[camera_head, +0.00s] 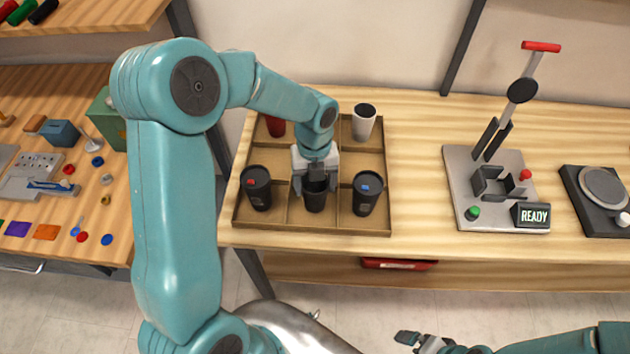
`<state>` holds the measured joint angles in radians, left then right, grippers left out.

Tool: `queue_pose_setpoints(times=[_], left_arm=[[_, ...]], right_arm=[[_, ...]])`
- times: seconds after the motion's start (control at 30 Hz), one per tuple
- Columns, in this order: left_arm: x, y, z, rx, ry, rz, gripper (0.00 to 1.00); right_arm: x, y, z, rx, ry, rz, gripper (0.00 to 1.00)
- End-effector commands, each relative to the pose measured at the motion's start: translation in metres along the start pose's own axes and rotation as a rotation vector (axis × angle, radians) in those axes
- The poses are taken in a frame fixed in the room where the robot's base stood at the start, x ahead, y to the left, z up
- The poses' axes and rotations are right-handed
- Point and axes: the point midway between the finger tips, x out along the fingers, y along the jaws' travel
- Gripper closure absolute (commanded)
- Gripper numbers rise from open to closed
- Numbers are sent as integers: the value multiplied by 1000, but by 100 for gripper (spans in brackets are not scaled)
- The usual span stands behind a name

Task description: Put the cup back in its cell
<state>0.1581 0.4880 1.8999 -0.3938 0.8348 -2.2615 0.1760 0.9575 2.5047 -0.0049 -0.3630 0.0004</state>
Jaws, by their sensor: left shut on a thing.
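A black cup (316,201) stands or hangs in the front middle cell of the brown divided tray (300,230). My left gripper (315,184) comes from above and is shut on this cup near its rim. I cannot tell whether the cup's base touches the tray floor. A black cup with a red mark (257,190) is in the front left cell, and a black cup with a blue mark (366,194) is in the front right cell. My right gripper (418,341) is low at the bottom edge, away from the tray; its jaw opening is unclear.
To the right are a lever press (490,185) with a READY display (530,216) and a round-plated device (602,190). Table between tray and press is clear.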

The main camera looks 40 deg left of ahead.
Motion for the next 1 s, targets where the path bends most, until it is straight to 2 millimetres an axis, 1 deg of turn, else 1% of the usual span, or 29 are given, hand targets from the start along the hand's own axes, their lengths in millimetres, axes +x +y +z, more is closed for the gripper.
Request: queue_pose_setpoints(times=[0.13,0.17,0.2,0.23,0.5,0.63,0.77,0.9,1.0], left_arm=[[4,0,1,0,0,0,41],[4,0,0,0,0,0,26],[3,0,0,0,0,0,13],[3,0,0,0,0,0,4],[3,0,0,0,0,0,4],[-6,-1,1,0,-3,-2,4],[-32,-1,1,0,-6,-4,4],[-66,-1,1,1,-6,-4,4],[-88,-1,1,-1,-4,-3,4]], right_arm=[[3,1,0,0,0,0,2],[3,1,0,0,0,0,2],[2,1,0,0,0,0,2],[2,1,0,0,0,0,2],[2,1,0,0,0,0,2],[0,0,0,0,0,0,2],[-1,0,0,0,0,0,2],[-1,0,0,0,0,0,2],[-1,0,0,0,0,0,2]])
